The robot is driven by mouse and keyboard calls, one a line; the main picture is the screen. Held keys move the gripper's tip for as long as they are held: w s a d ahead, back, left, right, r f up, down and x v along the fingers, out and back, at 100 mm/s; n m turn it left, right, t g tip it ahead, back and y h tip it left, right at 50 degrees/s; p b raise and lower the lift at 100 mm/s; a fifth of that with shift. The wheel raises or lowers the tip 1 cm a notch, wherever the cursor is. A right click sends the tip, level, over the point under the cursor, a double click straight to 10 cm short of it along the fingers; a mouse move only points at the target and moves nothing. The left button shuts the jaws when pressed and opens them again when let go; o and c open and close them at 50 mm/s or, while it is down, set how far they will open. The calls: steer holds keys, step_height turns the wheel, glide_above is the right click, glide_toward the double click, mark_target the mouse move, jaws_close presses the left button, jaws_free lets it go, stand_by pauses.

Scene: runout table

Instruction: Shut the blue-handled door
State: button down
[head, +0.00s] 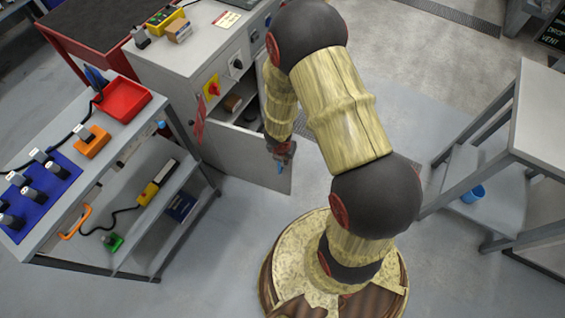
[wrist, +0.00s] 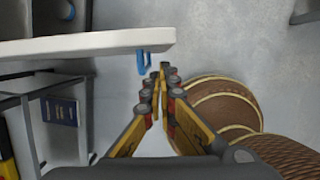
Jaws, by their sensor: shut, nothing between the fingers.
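The grey door (head: 235,160) of the cabinet (head: 205,65) stands open in the head view, with the cabinet's inside showing behind it. Its blue handle (head: 280,168) is near the door's right end, just below my gripper (head: 284,149). In the wrist view the door (wrist: 85,43) shows as a pale slab edge from the left, with the blue handle (wrist: 143,62) near its end. My gripper (wrist: 161,72) is shut and empty, its fingertips just right of the handle. I cannot tell whether they touch it.
A trolley (head: 120,150) with a red tray (head: 123,99) and a blue mat (head: 40,200) stands left of the door. A grey table (head: 540,120) stands at the right, with a blue cup (head: 473,194) on its lower shelf. Floor beyond the door is clear.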

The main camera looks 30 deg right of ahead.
steer(key=shift+w+d, duration=0.35)
steer(key=shift+d, duration=0.05)
steer(key=shift+d, duration=0.1)
